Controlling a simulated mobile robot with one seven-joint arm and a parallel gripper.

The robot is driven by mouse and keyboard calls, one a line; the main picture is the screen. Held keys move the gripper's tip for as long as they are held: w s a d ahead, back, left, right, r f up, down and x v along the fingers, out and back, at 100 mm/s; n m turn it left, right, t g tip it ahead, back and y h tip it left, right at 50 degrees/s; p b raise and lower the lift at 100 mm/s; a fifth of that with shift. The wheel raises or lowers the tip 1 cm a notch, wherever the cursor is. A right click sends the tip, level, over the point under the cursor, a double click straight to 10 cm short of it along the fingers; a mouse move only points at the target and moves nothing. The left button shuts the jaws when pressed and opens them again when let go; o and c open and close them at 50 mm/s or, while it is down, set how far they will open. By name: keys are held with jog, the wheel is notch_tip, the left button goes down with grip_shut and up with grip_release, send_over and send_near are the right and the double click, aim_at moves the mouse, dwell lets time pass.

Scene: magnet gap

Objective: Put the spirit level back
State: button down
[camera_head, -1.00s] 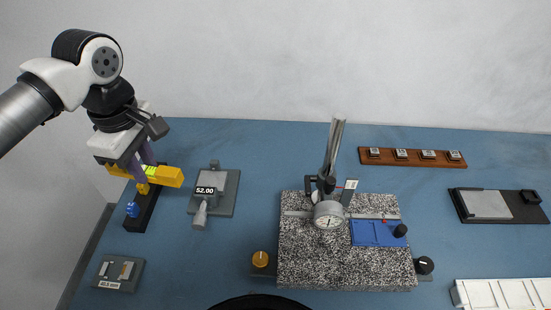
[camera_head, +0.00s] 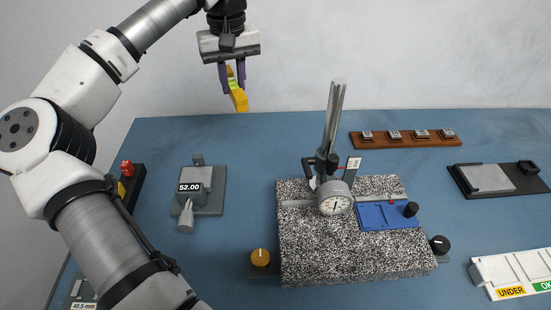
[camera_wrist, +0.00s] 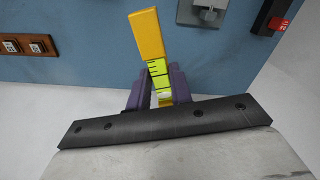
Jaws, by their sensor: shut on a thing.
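The yellow spirit level (camera_head: 238,98) with its green vial is held up in the air by my gripper (camera_head: 232,76), left of the middle of the head view. In the wrist view its yellow end (camera_wrist: 147,35) points away from my gripper (camera_wrist: 155,92), whose purple fingers are shut on it around the vial. A granite plate (camera_head: 355,255) stands on the blue table and carries a dial gauge on a post (camera_head: 335,204). A black stand (camera_head: 138,181) with a red block and a yellow part is at the left, partly hidden by my arm.
A grey device reading 52.00 (camera_head: 207,203) lies right of the black stand. A blue tray (camera_head: 378,215) lies on the granite, with knobs (camera_head: 260,257) beside the plate. A wooden rack (camera_head: 380,142) is at the back right.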

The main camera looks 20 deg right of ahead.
aim_at(276, 154)
jog(key=d+f+m+b, duration=0.15)
jog(key=d+m, duration=0.25)
jog(key=d, duration=0.5)
jog(key=f, duration=0.6)
jog(key=f+p, duration=0.1)
jog(key=f, duration=0.6)
jog(key=f+p, duration=0.1)
jog(key=f, duration=0.5)
jog(key=shift+w+d+f, duration=0.15)
jog(key=shift+w+d, duration=0.1)
jog(key=shift+w, duration=0.15)
jog(key=shift+f, duration=0.15)
jog(key=c, duration=1.3)
grip_release()
jog(key=shift+o, duration=0.2)
notch_tip(276, 154, up, 12)
jog(key=b, duration=0.1)
jog(key=shift+r+b, duration=0.2)
jog(key=shift+b, duration=0.1)
